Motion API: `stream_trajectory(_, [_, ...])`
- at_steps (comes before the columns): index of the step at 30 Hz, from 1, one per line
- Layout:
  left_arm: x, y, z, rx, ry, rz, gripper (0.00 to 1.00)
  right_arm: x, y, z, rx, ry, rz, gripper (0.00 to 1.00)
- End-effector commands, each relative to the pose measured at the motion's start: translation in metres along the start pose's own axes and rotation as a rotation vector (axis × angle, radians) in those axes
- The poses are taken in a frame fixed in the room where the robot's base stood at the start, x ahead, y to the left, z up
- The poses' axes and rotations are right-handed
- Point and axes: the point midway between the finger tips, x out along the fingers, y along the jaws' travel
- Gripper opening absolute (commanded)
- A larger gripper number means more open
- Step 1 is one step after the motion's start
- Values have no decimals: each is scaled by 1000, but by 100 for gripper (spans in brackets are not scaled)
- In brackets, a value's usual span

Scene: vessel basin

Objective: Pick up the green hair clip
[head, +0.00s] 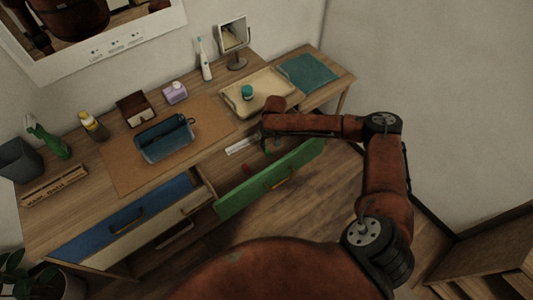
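The green-fronted drawer (272,181) is pulled open on the right side of the wooden dresser. My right arm reaches in from the right, and its gripper (267,146) points down over the back of this drawer. A small green-teal patch shows right at the fingers; it may be the green hair clip, but it is too small and dark to be sure. I cannot tell whether the fingers are open or closed, or whether they touch anything. A pale flat item (242,146) lies in the drawer left of the gripper. My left gripper is not in view.
On the dresser top stand a blue tray (165,139), a beige tray (258,91) with a teal-lidded jar (247,92), a mirror (233,35), a toothbrush (205,60) and bottles. A teal folded cloth (306,70) lies right. The blue drawer (120,218) is shut. Floor is clear right of the open drawer.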

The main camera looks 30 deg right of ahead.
Motion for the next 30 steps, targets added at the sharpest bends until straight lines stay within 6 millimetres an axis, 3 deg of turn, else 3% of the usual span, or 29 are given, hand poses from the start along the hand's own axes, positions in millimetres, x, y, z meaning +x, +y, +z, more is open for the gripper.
stream_trajectory(14, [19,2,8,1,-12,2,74,56,-8,-1,1,-2,0,35])
stream_trajectory(21, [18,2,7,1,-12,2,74,56,-8,-2,0,1,0,35])
stream_trajectory(30, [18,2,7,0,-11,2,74,56,-8,-1,0,0,0,15])
